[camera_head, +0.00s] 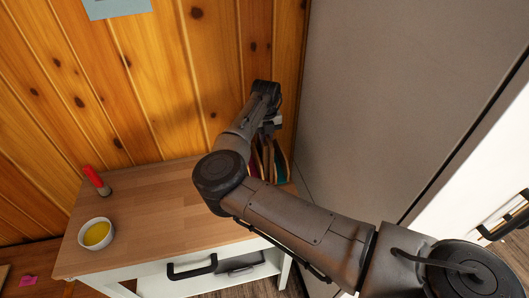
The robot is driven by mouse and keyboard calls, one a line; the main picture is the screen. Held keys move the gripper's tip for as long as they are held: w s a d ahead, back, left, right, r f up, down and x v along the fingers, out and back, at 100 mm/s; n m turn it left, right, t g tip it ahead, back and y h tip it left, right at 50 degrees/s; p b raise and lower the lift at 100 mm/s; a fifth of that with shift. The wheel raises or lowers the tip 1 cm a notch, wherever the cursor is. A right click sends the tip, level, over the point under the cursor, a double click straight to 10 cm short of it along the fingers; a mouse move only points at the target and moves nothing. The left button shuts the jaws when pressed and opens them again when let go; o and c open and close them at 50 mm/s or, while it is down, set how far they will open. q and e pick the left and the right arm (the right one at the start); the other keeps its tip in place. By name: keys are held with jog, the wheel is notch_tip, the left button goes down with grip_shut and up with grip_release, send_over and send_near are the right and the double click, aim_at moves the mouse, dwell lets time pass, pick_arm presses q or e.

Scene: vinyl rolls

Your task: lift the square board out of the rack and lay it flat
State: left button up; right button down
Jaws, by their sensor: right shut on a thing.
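A rack (284,178) of thin upright pieces stands at the right back of the wooden-topped cabinet, partly behind my arm. The pieces (268,160) show dark red, tan and green edges. The square board cannot be clearly told apart among them. My right gripper (267,134) points down at the top of these pieces. It is shut on a thin piece, taken to be the square board; its fingertips and the grip itself are mostly hidden by my wrist. My left gripper is not in view.
The cabinet top (150,205) is mostly bare left of my arm. A white bowl of yellow liquid (97,233) and a red-topped shaker (97,181) stand at its left. A wood wall is behind; a tall grey panel (370,90) stands close on the right.

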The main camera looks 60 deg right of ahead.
dwell(0.5)
notch_tip(320, 180, up, 8)
jog(key=p, duration=0.7)
jog(key=shift+f, duration=0.1)
jog(key=shift+r, duration=2.35)
jog(key=shift+f, duration=0.1)
